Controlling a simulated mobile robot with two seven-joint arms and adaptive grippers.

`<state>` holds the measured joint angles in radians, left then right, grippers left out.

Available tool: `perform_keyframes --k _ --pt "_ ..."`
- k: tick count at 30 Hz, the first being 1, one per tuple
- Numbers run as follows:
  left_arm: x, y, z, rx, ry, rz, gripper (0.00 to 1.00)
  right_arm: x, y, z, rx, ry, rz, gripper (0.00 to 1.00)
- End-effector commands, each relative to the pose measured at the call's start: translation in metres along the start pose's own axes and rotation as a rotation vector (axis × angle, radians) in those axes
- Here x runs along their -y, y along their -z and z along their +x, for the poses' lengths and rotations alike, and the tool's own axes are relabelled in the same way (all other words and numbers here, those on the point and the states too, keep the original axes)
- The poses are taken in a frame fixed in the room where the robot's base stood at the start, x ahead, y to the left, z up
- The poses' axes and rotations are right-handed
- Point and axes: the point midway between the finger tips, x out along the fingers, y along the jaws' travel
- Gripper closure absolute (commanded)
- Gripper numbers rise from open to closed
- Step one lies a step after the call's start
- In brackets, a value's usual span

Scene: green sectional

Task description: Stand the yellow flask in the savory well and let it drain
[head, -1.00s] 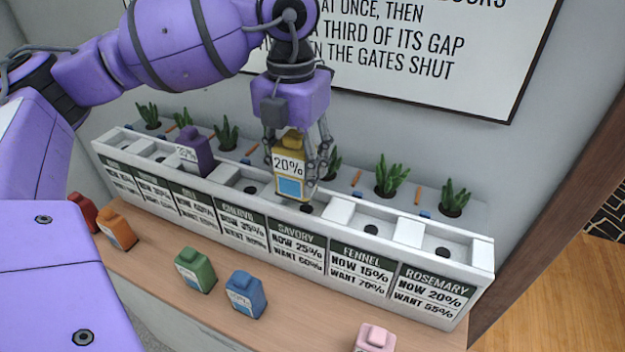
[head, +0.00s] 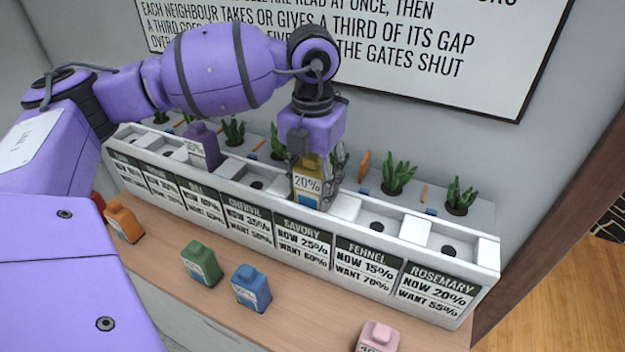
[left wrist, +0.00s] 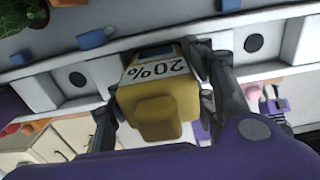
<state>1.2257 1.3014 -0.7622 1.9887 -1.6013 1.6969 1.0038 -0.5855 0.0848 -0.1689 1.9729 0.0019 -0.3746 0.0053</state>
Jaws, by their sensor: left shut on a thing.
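The yellow flask (head: 306,186), labelled 20%, is upright in my left gripper (head: 318,178), whose fingers are shut around its sides. In the head view its lower end is down in the savory well, behind the savory label (head: 303,238), which reads now 25%, want 60%. Its base is hidden by the trough's front wall, so I cannot tell if it rests on the well floor. In the left wrist view the flask (left wrist: 158,108) is between the fingers, with wells on both sides.
A purple flask (head: 203,148) stands in a well farther left in the white trough (head: 470,262). Orange (head: 124,222), green (head: 201,264), blue (head: 251,289) and pink (head: 377,338) flasks stand on the wooden counter in front. Potted plants (head: 398,174) line the back.

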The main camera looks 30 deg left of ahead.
Motion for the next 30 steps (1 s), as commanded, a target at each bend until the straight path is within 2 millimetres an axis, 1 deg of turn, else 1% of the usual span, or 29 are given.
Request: perform_keyframes --k 1,2,5,6,14,17,19,23,30 --pt "0.0 0.0 0.003 -0.002 0.0 0.0 0.82 0.001 -0.001 0.0 0.002 0.0 0.002 0.6" --pt "0.0 0.0 0.002 -0.001 0.0 0.0 0.46 0.001 -0.001 0.0 0.001 0.0 0.004 0.6" --pt "0.0 0.0 0.002 -0.001 0.0 0.0 0.33 0.002 0.0 0.001 0.0 0.0 0.008 0.6" --pt "0.0 0.0 0.002 -0.001 0.0 0.0 0.31 0.002 0.0 0.001 -0.001 0.0 0.009 0.6" --pt "0.0 0.0 0.001 -0.001 0.0 0.0 0.31 0.002 0.001 0.001 -0.001 0.0 0.009 0.6" --pt "0.0 0.0 -0.004 0.001 0.0 0.0 0.31 0.002 0.003 0.0 -0.004 0.0 0.007 0.6" --pt "0.0 -0.001 -0.011 0.001 0.0 0.0 0.31 0.001 0.001 0.0 -0.002 0.0 0.005 0.6" --pt "0.0 -0.001 -0.034 0.003 0.001 0.0 0.31 0.0 -0.001 0.0 0.0 0.0 0.001 0.6" --pt "0.0 -0.001 -0.087 0.003 0.001 -0.001 0.31 -0.002 -0.003 0.0 0.003 -0.002 -0.004 0.6"
